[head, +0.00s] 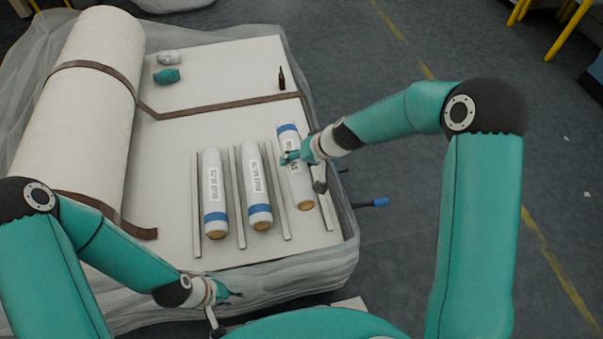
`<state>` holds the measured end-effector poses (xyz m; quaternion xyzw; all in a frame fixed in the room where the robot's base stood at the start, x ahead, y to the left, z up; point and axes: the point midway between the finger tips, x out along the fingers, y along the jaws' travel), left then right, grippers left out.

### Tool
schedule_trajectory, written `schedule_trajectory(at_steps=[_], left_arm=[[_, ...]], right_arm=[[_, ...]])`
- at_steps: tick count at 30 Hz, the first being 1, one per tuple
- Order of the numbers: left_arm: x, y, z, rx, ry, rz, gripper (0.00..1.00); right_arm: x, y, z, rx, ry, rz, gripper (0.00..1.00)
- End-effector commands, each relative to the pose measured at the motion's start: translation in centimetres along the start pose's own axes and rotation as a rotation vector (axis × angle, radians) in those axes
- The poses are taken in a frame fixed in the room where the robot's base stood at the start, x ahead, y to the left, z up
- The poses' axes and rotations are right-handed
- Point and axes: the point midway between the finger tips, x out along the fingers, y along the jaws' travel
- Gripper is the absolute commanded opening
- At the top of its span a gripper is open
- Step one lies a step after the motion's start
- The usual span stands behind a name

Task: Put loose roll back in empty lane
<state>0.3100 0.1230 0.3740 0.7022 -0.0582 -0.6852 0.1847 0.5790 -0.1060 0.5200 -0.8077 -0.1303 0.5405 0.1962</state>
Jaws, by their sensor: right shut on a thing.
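Three white rolls with blue bands and printed labels lie on the pale surface between thin grey rails. The left roll (214,190) and the middle roll (256,185) each lie between rails. The right roll (299,187) lies in or just over the rightmost lane, slightly tilted; I cannot tell whether it touches the surface. My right gripper (291,157) is shut on this roll near its upper half and hides part of it. My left gripper (228,295) is at the front edge, away from the rolls; its fingers are too small to judge.
A large white wadding roll (85,90) with brown straps (215,105) lies at the left. A teal lump (167,76), a grey lump (168,57) and a small dark bottle (282,79) stand at the back. A blue-tipped tool (375,202) sticks out at the right edge.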

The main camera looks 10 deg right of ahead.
Motion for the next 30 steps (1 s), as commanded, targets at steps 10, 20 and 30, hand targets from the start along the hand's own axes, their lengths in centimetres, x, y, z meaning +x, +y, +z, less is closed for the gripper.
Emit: schedule_trajectory(at_steps=[10,20,30], left_arm=[[2.7,-1.0,0.0,0.000,0.000,0.000,0.40],[2.6,-0.9,0.0,0.000,0.000,0.000,0.40],[3.6,-1.3,0.0,0.000,0.000,0.000,0.40]], right_arm=[[3.4,1.9,1.3,0.001,0.003,0.000,0.03],[3.4,2.0,1.3,0.000,0.003,0.000,0.03],[4.1,2.4,1.6,0.001,0.004,0.000,0.03]])
